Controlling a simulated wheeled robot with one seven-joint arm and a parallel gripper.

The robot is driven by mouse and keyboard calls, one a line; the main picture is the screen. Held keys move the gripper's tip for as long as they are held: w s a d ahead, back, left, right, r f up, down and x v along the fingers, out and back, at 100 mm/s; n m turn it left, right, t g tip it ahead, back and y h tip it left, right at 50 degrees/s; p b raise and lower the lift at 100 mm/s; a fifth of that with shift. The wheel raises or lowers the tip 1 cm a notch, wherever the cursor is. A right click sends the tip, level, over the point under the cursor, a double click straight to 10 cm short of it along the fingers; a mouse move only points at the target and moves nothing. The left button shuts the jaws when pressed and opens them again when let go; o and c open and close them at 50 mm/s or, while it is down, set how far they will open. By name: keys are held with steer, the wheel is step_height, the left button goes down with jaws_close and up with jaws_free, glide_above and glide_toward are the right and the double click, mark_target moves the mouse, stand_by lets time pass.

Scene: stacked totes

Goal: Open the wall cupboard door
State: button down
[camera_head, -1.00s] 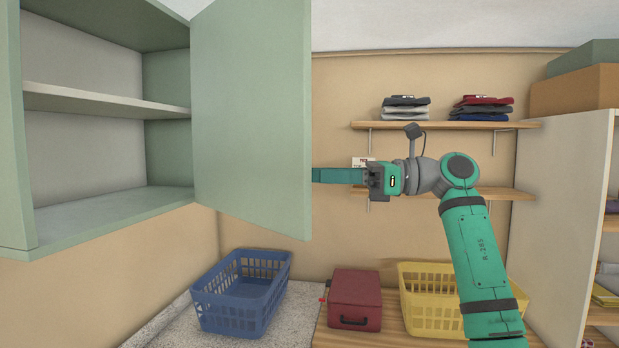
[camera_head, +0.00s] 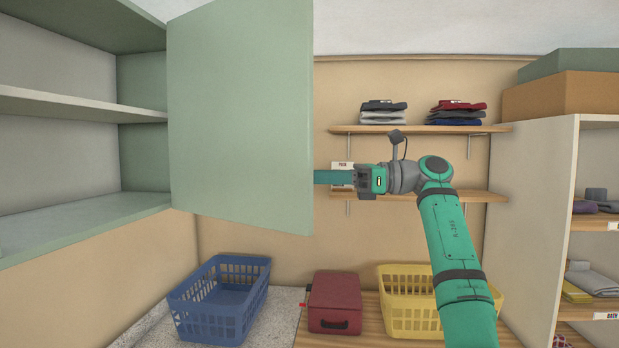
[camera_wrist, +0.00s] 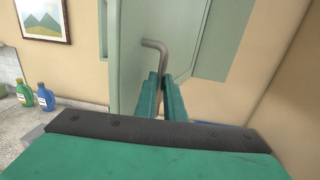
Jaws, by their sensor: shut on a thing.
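The wall cupboard (camera_head: 60,232) is at the left of the head view, its shelved inside open to sight. Its pale green door (camera_head: 240,115) stands swung well out from the cupboard. In the wrist view, a bent metal handle (camera_wrist: 157,48) sits on the door (camera_wrist: 130,65). My gripper (camera_wrist: 166,80) is shut on the handle, its two green fingers either side of the rod. In the head view, the fingers (camera_head: 332,177) reach behind the door's free edge, so the door hides their tips and the handle.
Below are a blue basket (camera_head: 215,310), a red case (camera_head: 335,303) and a yellow basket (camera_head: 408,305). Wall shelves (camera_head: 420,129) with folded clothes lie behind my arm. A tall shelf unit (camera_head: 535,210) stands at the right. The wrist view shows bottles (camera_wrist: 45,98) at left.

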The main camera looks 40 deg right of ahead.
steer(key=shift+w+a+f, duration=0.25)
steer(key=shift+w, duration=0.05)
steer(key=c, duration=1.9)
jaws_free()
steer(key=shift+w, duration=0.15)
steer(key=shift+o, duration=0.2)
steer(key=shift+s+d+r, duration=0.1)
steer(key=shift+s, duration=0.1)
steer(key=v, duration=0.7)
steer(key=shift+s+d, duration=0.2)
